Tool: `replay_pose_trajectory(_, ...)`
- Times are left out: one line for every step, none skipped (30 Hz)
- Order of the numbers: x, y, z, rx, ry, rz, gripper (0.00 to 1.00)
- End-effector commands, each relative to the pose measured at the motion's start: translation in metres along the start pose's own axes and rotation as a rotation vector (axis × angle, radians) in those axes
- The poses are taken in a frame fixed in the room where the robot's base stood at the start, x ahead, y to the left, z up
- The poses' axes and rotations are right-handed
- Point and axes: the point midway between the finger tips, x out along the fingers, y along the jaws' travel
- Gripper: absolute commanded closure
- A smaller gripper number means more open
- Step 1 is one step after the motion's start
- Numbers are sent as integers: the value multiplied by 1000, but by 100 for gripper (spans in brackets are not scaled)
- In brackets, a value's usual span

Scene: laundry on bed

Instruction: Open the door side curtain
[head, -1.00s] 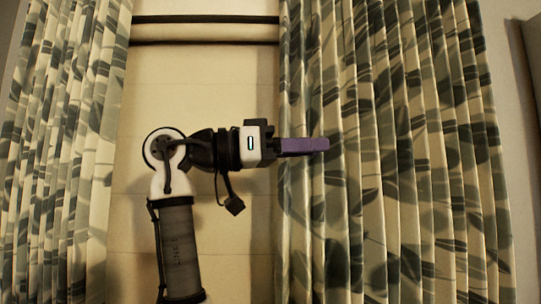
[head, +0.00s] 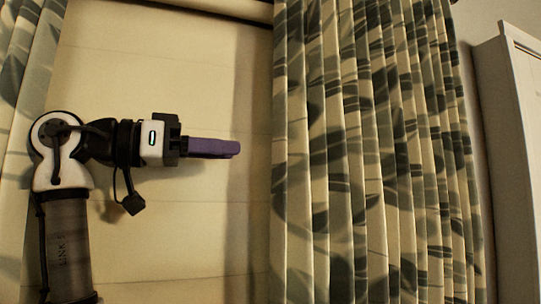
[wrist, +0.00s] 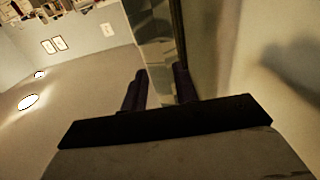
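Two patterned curtains with grey-green leaves hang at the window. The right curtain (head: 370,150) hangs in folds, nearer a white door-like panel. The left curtain (head: 22,90) shows only partly at the left edge. My gripper (head: 238,148) points right in front of the pale blind, its purple fingertips a little left of the right curtain's inner edge in the head view. In the wrist view the two dark fingers (wrist: 160,90) stand apart with nothing seen held between them. A patterned curtain strip (wrist: 152,38) shows beyond them.
A pale blind (head: 160,65) covers the window between the curtains. A white door-like panel (head: 508,150) stands at the far right. The wrist view shows a grey wall with frames (wrist: 54,45) and shelves of items at the upper left.

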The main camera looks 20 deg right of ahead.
Motion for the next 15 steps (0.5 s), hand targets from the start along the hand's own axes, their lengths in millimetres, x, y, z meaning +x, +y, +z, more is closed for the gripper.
replay_pose_trajectory(1, 0, 0, 0, -1, 1, 71)
replay_pose_trajectory(2, 0, 0, 0, -1, 1, 71)
replay_pose_trajectory(3, 0, 0, 0, -1, 1, 71)
replay_pose_trajectory(5, 0, 0, 0, -1, 1, 71)
replay_pose_trajectory(8, 0, -1, 0, -2, 1, 71)
replay_pose_trajectory(13, 0, -1, 0, -2, 1, 71)
replay_pose_trajectory(17, 0, -1, 0, -2, 2, 71)
replay_pose_trajectory(22, 0, -1, 0, -1, 2, 71)
replay_pose_trajectory(29, 0, -1, 0, -2, 2, 71)
replay_pose_trajectory(35, 0, -1, 0, -2, 3, 71)
replay_pose_trajectory(41, 0, -2, 0, -2, 3, 71)
replay_pose_trajectory(50, 0, -2, 1, -2, 2, 71)
replay_pose_trajectory(56, 0, -2, 0, -2, 2, 71)
replay_pose_trajectory(62, 0, -2, -1, -2, 3, 71)
replay_pose_trajectory(70, 0, -2, -1, -1, 2, 71)
